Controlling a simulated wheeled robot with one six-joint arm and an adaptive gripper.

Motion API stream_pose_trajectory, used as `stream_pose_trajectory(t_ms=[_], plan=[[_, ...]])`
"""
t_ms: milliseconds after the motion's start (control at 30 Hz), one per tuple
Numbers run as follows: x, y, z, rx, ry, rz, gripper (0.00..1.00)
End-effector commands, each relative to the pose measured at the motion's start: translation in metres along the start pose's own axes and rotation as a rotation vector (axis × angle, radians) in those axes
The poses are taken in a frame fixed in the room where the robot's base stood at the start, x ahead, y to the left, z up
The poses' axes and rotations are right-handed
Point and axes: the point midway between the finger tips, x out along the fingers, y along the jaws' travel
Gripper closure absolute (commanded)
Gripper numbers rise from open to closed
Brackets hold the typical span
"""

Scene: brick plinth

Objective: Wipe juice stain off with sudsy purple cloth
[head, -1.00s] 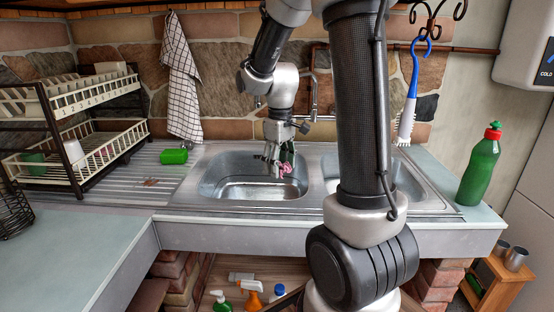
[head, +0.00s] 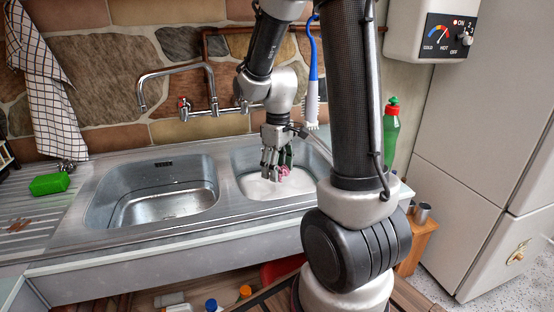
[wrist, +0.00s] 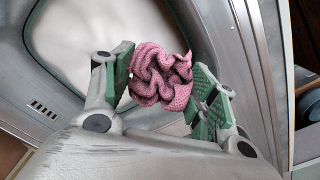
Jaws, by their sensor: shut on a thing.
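My gripper (head: 276,168) is shut on a crumpled pinkish-purple knitted cloth (wrist: 160,76). It hangs over the right sink basin, whose bottom is covered with white suds (head: 262,190). In the wrist view the cloth bunches between the green finger pads, above the white suds. The cloth (head: 285,172) is small and partly hidden by the fingers in the head view. I cannot tell whether it touches the suds. A reddish-brown stain (head: 18,225) lies on the ribbed drainboard at the far left.
A green sponge (head: 49,184) lies on the drainboard near the stain. The left basin (head: 165,205) looks clear of suds. A tap (head: 180,106) stands behind the basins. A green bottle (head: 391,130) stands to the right. A checked towel (head: 50,90) hangs at left.

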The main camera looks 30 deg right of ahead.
Motion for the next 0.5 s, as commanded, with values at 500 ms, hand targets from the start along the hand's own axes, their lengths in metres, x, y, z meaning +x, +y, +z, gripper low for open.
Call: stream_pose_trajectory(t_ms=[500], plan=[[0.081,0.001,0.001,0.000,-0.003,-0.002,0.61]])
